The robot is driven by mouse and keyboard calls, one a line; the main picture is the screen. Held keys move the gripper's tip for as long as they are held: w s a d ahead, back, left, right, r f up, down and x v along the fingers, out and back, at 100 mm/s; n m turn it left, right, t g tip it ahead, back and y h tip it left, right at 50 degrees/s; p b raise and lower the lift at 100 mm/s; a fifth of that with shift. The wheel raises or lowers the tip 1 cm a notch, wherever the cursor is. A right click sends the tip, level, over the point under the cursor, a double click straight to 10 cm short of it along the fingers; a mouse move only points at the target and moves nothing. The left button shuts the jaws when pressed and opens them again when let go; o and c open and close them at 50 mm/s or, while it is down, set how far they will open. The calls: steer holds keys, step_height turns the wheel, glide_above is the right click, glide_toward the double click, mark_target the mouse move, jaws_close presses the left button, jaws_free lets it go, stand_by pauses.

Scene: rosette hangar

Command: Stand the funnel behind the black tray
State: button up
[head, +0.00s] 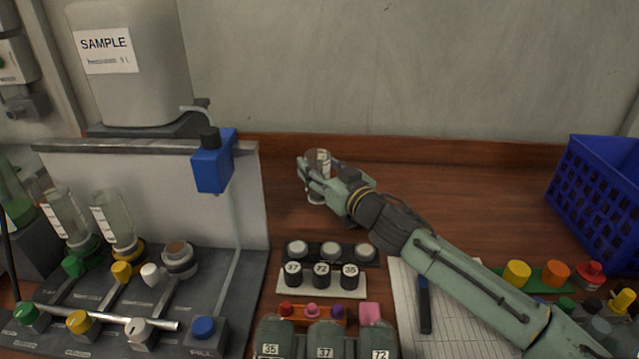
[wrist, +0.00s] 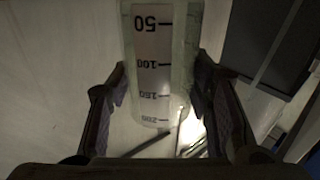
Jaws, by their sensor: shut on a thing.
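My gripper (head: 312,178) is shut on a clear graduated vessel (head: 321,157), which I take to be the funnel. In the wrist view the vessel (wrist: 185,50) stands between the two fingers, with a white scale label reading 50 to 200 upside down. In the head view it looks upright, partly hidden by the fingers, over the wood behind the black tray (head: 313,251). I cannot tell whether its lower end touches the table. The black tray holds several round grey-topped pieces in a row.
A white rack (head: 321,288) with numbered black caps stands in front of the black tray. The dosing station (head: 225,285) with two similar clear vessels is at left, a blue crate (head: 600,190) at right. The wood behind and right of my gripper is clear up to the wall.

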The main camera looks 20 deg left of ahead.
step_height(320, 180, down, 4)
steer(key=shift+f+p, duration=0.1)
steer(key=shift+p, duration=0.35)
steer(key=shift+f+b, duration=0.45)
steer(key=shift+f, duration=0.05)
steer(key=shift+f, duration=0.1)
steer(key=o, duration=1.1)
